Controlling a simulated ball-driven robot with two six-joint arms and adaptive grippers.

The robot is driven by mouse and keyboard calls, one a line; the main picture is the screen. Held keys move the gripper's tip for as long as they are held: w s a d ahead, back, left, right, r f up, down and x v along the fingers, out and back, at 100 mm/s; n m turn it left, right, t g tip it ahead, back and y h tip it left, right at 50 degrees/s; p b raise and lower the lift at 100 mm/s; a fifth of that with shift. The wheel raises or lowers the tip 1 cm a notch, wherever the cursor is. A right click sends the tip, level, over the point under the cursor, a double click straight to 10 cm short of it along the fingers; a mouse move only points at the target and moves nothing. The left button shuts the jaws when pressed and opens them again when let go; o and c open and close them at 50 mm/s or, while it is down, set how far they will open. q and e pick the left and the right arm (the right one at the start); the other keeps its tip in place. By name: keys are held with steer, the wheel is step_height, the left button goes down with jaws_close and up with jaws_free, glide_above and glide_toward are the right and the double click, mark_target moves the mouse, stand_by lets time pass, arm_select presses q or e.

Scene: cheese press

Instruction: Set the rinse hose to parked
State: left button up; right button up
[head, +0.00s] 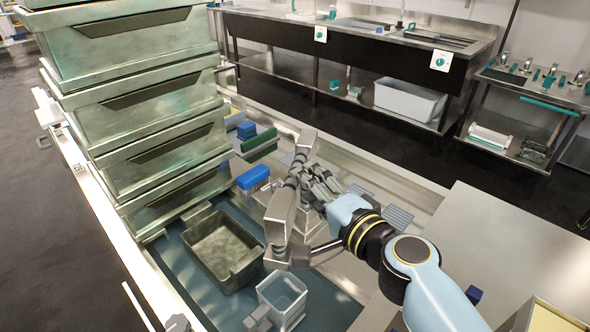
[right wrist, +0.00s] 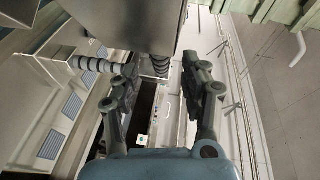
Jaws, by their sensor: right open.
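My right gripper (head: 306,182) is over the sink bench in the middle of the head view. In the right wrist view its two fingers (right wrist: 160,62) are spread apart. A grey ribbed piece, which looks like part of the rinse hose (right wrist: 92,64), runs left of the fingers and shows again between their tips. It joins a square metal body. In the head view a metal block (head: 282,212) stands beside the fingers and hides part of the fitting. I cannot tell whether the fingers touch the hose. My left gripper does not show.
A stack of green-grey crates (head: 140,108) stands at the left. An open grey tub (head: 222,250), a small clear container (head: 282,296) and a blue brush (head: 253,178) lie in the basin. A bare metal worktop (head: 490,260) is at the right.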

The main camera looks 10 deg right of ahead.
steer(key=x, duration=0.5)
steer(key=shift+w+f, duration=0.1)
steer(key=shift+w, duration=0.15)
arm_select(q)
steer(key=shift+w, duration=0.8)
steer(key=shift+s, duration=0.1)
arm_select(e)
steer(key=shift+c, duration=1.2)
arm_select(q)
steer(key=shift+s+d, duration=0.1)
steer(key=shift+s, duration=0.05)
arm_select(e)
jaws_close()
